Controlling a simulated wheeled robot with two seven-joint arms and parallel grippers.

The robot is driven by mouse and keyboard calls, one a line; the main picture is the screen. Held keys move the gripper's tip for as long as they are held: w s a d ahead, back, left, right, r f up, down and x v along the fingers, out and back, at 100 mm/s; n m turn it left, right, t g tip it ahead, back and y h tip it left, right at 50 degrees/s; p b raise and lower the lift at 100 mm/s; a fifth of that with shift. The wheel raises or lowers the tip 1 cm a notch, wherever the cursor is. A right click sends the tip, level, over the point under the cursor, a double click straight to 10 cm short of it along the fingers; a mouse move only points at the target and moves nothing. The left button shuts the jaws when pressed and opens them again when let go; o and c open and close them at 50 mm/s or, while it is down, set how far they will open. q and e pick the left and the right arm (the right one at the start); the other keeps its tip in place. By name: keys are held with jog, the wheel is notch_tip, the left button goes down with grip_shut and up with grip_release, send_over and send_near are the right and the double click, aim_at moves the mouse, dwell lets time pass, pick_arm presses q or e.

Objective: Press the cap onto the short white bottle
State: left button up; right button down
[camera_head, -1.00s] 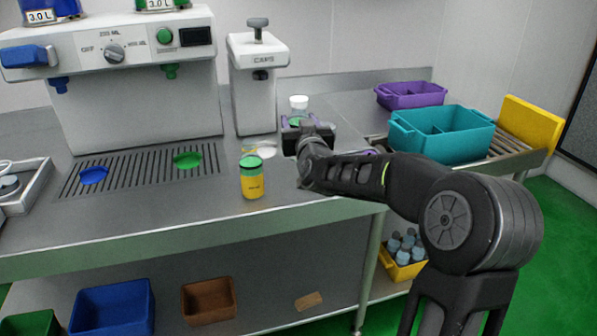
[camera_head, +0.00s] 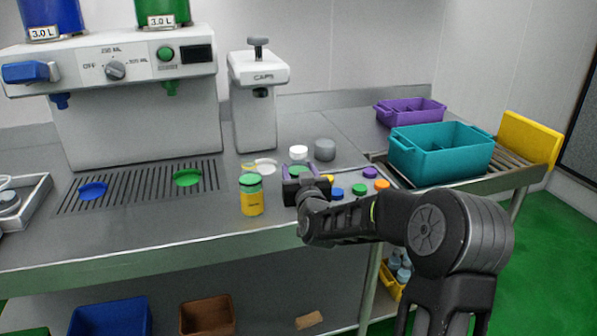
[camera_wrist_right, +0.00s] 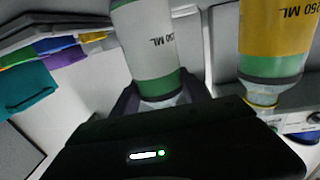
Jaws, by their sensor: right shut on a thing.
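The short white bottle (camera_wrist_right: 150,45), marked 250 ML with a green band, appears upside down in the right wrist view. My right gripper (camera_head: 306,184) is shut on it near its green band. In the head view the bottle's green shoulder (camera_head: 298,167) shows just behind the gripper, with a white piece (camera_head: 299,152) above it, seemingly a cap. I cannot tell whether that piece is seated. The gripper hides the bottle's lower body, so I cannot tell whether it touches the counter. The caps machine (camera_head: 258,75) stands behind, to the left. My left gripper is not in view.
A yellow bottle with a green top (camera_head: 251,197) stands close left of the gripper. A grey cylinder (camera_head: 325,149) is behind. Several coloured discs (camera_head: 359,189) lie to the right. Teal (camera_head: 440,155) and purple (camera_head: 393,117) bins stand farther right.

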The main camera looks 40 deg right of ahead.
jog(key=c, duration=0.6)
grip_release()
jog(key=shift+f, duration=0.1)
jog(key=b+v, duration=0.1)
jog(key=v, duration=1.1)
dwell(0.4)
